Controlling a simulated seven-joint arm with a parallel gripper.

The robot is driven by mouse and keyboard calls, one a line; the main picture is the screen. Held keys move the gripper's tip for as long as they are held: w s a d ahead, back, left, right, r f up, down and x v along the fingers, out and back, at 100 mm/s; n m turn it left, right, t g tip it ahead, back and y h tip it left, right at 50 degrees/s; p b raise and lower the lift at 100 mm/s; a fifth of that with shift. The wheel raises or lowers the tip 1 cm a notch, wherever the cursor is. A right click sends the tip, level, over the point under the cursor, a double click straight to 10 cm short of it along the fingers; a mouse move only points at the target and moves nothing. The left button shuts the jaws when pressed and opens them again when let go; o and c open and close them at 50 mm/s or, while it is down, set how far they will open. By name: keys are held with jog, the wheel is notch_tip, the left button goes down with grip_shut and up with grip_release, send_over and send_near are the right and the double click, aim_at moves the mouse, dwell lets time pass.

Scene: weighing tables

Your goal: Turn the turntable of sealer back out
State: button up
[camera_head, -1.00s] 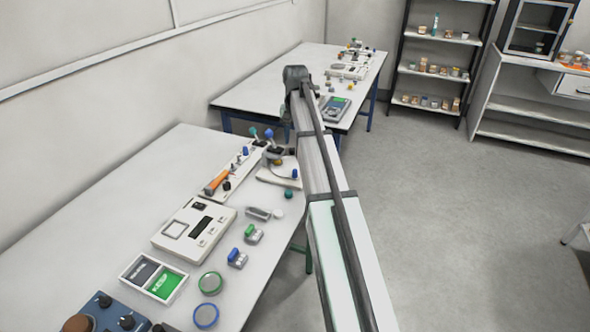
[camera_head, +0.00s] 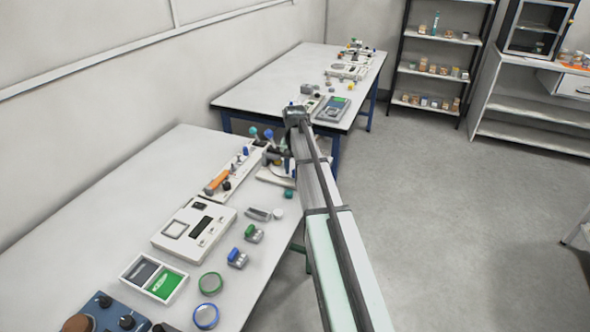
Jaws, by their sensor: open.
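A pale, low-based device (camera_head: 270,177) at the far right end of the near table seems to be the sealer. My arm hides much of it, and I cannot make out its turntable or which way it is turned. My gripper (camera_head: 276,157), small and dark, is right above or beside this device, partly behind my arm. Its jaws are open; whether they touch anything cannot be told.
The near table (camera_head: 105,205) also bears a rail with an orange handle (camera_head: 216,182), a white instrument (camera_head: 193,230), a two-part tray (camera_head: 153,277), and small clips and round lids. A second table (camera_head: 260,88) stands behind. Open floor lies to the right.

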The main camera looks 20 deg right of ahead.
jog(key=shift+f, duration=0.4)
grip_shut()
dwell(0.5)
